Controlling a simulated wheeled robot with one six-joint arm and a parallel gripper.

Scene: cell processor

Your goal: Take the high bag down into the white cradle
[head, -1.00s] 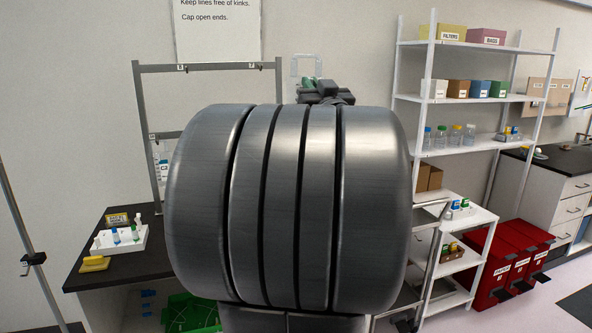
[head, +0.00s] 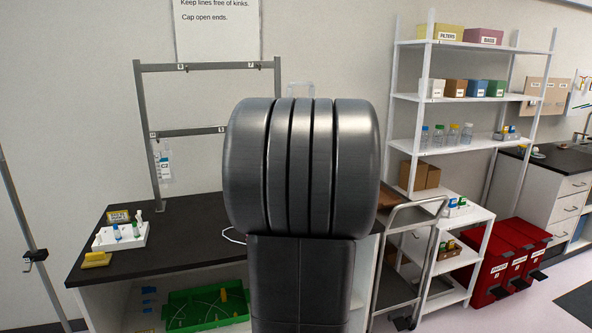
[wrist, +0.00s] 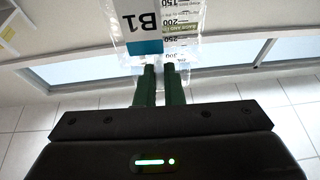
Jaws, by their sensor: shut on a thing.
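In the wrist view my gripper (wrist: 160,72) has its green fingers shut on the clear bag (wrist: 185,18). In the head view my own arm hides the gripper and most of the bag; only a faint clear edge (head: 300,89) shows above the arm.
A grey frame (head: 138,100) with two rails stands on the dark bench (head: 190,250); another clear bag (head: 164,165) hangs at its left. A white block (head: 120,238) with small tubes sits on the bench's left. A green tray (head: 205,310) lies below. Shelves (head: 460,95) stand right.

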